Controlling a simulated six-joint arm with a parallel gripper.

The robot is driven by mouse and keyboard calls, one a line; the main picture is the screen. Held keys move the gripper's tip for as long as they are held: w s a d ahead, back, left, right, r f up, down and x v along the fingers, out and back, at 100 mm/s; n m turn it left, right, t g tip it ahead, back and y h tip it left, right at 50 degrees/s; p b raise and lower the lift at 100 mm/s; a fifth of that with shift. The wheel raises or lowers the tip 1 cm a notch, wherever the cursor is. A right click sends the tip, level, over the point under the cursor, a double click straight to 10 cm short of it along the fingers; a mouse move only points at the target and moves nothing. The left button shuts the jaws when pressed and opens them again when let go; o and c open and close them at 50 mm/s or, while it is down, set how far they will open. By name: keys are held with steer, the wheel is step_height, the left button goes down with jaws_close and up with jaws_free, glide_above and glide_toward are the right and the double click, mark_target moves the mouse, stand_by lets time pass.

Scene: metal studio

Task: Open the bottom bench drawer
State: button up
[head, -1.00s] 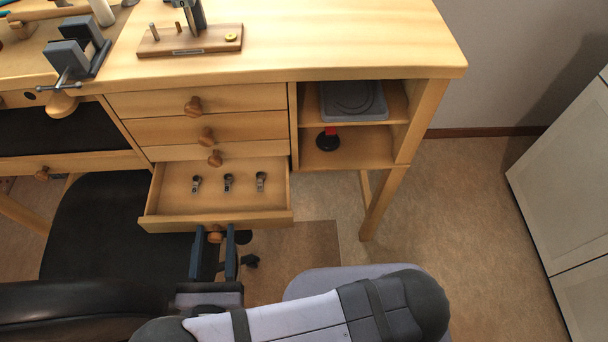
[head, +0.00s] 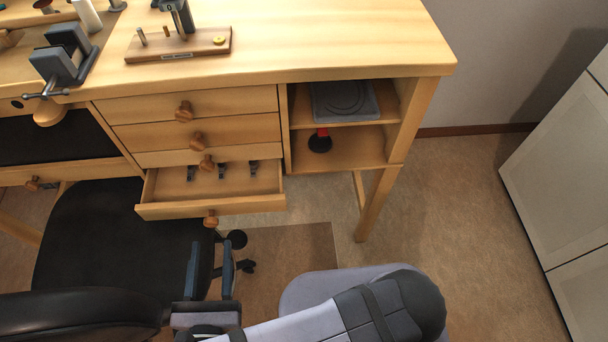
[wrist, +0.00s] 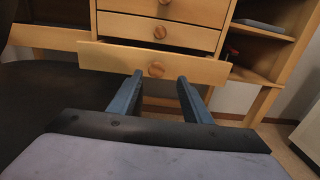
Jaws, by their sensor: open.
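The bottom bench drawer (head: 230,205) is part-way open, its wooden front standing out from the bench. Its round wooden knob (head: 210,218) is at the middle of the front. In the wrist view the drawer front (wrist: 200,71) and knob (wrist: 155,69) face me just beyond my fingers. My gripper (head: 211,250) is open and empty, its two dark blue fingers apart on the near side of the knob. In the wrist view the fingertips (wrist: 160,77) are spread to either side of the knob's line. The knob looks clear of both fingers.
Several small dark tools (head: 222,171) lie in the drawer. Closed drawers with knobs (head: 198,139) are above it. A black chair (head: 110,240) stands close on the left. Open shelves (head: 345,145) are at right, with clear floor (head: 440,230) beyond.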

steer(key=w+d+f+m+g+h+b, duration=0.1)
steer(key=w+d+f+m+g+h, duration=0.15)
steer(key=d+m+h, duration=0.4)
steer(key=w+d+f+m+g+h+b, duration=0.1)
steer(key=w+d+g+h, duration=0.25)
steer(key=d, duration=0.55)
steer(key=w+d+r+m+g+p, duration=0.2)
steer(key=d+r+m+g+p, duration=0.1)
steer(key=r, duration=0.3)
steer(key=w+d+r+m+g+p, duration=0.2)
steer(key=w+d+r+m+p, duration=0.1)
steer(key=d+r+m+p, duration=0.1)
steer(key=shift+d+r+g+h+p, duration=0.4)
steer(key=shift+d+r+p, duration=0.3)
steer(key=shift+d+r, duration=0.85)
steer(key=shift+a+r, duration=0.15)
steer(key=shift+a, duration=0.15)
